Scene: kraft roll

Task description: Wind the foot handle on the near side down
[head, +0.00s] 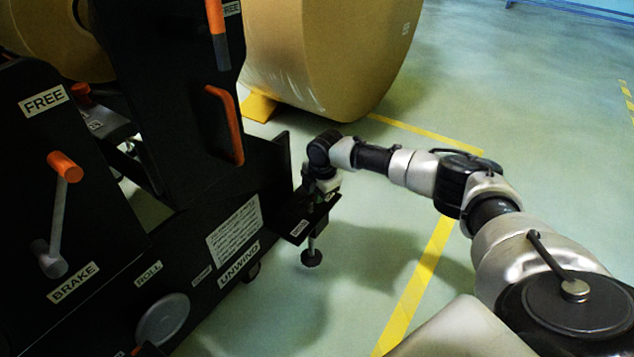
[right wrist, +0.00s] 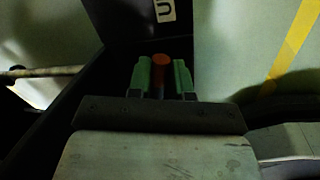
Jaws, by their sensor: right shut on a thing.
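The near foot is a black round pad (head: 311,258) on a thin metal stem below a small black bracket (head: 300,228) at the stand's corner. I cannot tell whether the pad touches the floor. My right gripper (head: 324,192) is over this bracket, and its wrist hides the handle in the head view. In the right wrist view an orange-topped handle (right wrist: 161,61) stands between the two green fingers of my right gripper (right wrist: 163,78), which is shut on it. My left gripper is in neither view.
The black unwind stand (head: 180,210) fills the left side, with an orange-knobbed brake lever (head: 61,205) and an orange grab handle (head: 225,125). A large kraft roll (head: 330,50) stands behind. Open floor with yellow lines (head: 425,270) lies to the right.

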